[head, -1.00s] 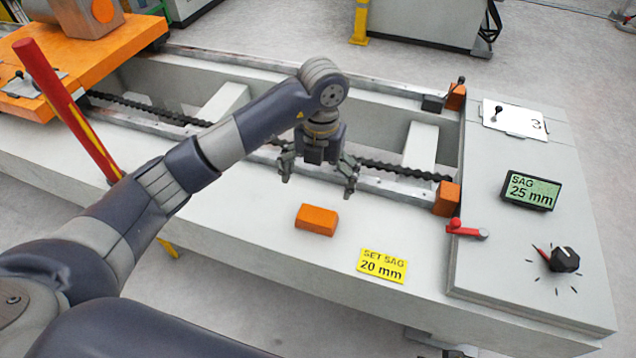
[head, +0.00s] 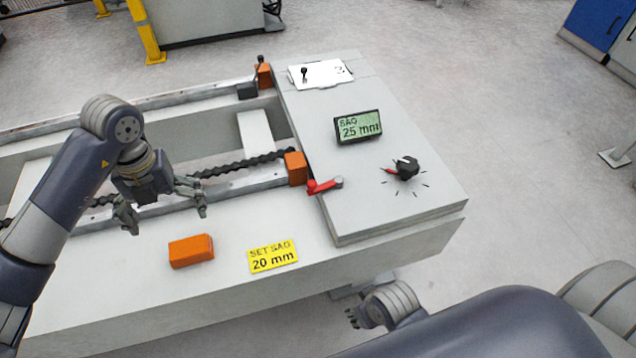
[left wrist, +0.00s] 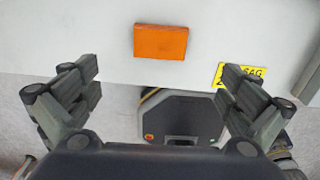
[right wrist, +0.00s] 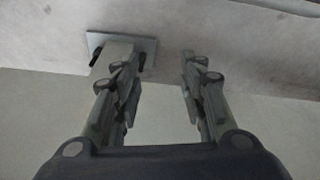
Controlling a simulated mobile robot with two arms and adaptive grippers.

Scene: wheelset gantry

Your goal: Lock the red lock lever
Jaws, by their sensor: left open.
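The red lock lever (head: 322,187) sits at the left edge of the grey control panel in the head view. Its grip points left from a pivot, near an orange block. My left gripper (head: 165,213) is open and empty above the bench, left of the lever and well apart from it. My right gripper (head: 354,317) is low in front of the bench, partly hidden by my arm. In the right wrist view its fingers (right wrist: 160,65) are apart and empty.
An orange brick (head: 191,251) and a yellow "SET SAG 20 mm" card (head: 273,257) lie on the bench front. The panel carries a display reading 25 mm (head: 358,127) and a black knob (head: 405,168). A chain (head: 240,165) runs between the rails.

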